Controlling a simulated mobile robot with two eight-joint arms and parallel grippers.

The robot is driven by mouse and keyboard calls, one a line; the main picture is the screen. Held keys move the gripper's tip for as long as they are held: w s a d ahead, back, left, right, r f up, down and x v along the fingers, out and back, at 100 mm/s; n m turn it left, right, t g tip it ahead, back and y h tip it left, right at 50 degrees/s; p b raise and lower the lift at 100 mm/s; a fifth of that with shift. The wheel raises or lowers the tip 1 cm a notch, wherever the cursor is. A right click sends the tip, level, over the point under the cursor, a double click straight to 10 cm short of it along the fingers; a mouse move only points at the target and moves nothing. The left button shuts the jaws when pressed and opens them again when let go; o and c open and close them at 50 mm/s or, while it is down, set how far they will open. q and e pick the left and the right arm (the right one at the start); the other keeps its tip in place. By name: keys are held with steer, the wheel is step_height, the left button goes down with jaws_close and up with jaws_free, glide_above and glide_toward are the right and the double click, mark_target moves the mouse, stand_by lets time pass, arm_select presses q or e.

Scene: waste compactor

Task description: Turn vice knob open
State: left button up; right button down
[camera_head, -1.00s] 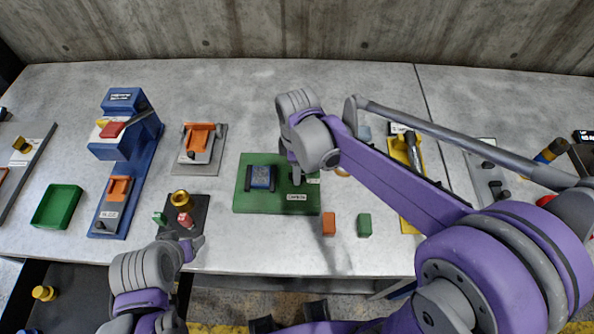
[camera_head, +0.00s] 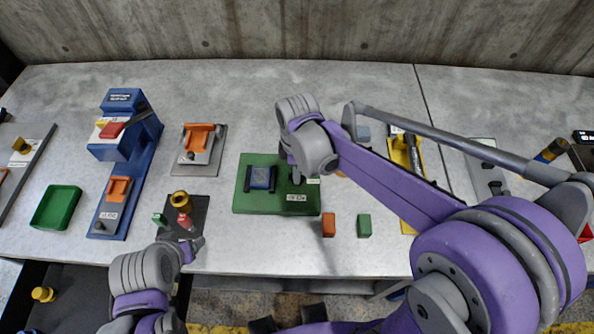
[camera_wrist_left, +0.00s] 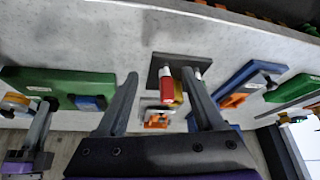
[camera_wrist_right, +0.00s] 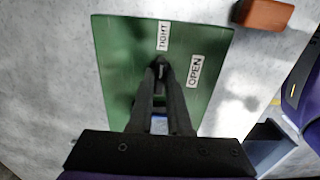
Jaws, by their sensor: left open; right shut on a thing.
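The vice is a green base plate (camera_head: 240,198) in the middle of the table, with a blue block (camera_head: 261,178) on it. In the right wrist view the green plate (camera_wrist_right: 115,60) carries a TIGHT label (camera_wrist_right: 164,36) and an OPEN label (camera_wrist_right: 195,71). My right gripper (camera_wrist_right: 163,64) is shut on the small dark knob between its fingertips, just below the TIGHT label; the fingers largely hide the knob. In the head view my right gripper (camera_head: 296,175) is over the plate's right part. My left gripper (camera_wrist_left: 160,74) is open, near a small dark plate with a red-and-white piece (camera_wrist_left: 166,82).
An orange block (camera_head: 328,225) and a green block (camera_head: 364,225) lie right of the vice near the front edge. A blue press (camera_head: 125,150) and an orange-topped grey fixture (camera_head: 199,145) stand to the left. A yellow fixture (camera_head: 408,222) is partly behind my right arm.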

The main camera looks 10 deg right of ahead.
arm_select(q)
steer(key=shift+f, duration=0.15)
arm_select(e)
steer(key=shift+m, duration=0.3)
arm_select(q)
steer(key=shift+s+f+b, duration=0.25)
steer(key=shift+f+b, duration=0.25)
steer(key=shift+f, duration=0.1)
arm_select(e)
steer(key=m, duration=0.3)
steer(key=shift+m, duration=0.3)
arm_select(q)
steer(key=shift+s+f+b, duration=0.2)
steer(key=shift+f+b, duration=0.2)
steer(key=shift+f, duration=0.1)
arm_select(e)
steer(key=m, duration=0.4)
steer(key=shift+m, duration=0.3)
arm_select(q)
steer(key=shift+s+f, duration=0.1)
steer(key=shift+f, duration=0.25)
arm_select(e)
steer(key=m, duration=0.4)
steer(key=shift+m, duration=0.3)
arm_select(q)
steer(key=shift+s+f+b, duration=0.1)
steer(key=shift+f+b, duration=0.15)
steer(key=shift+b, duration=0.2)
arm_select(e)
steer(key=shift+m, duration=2.2)
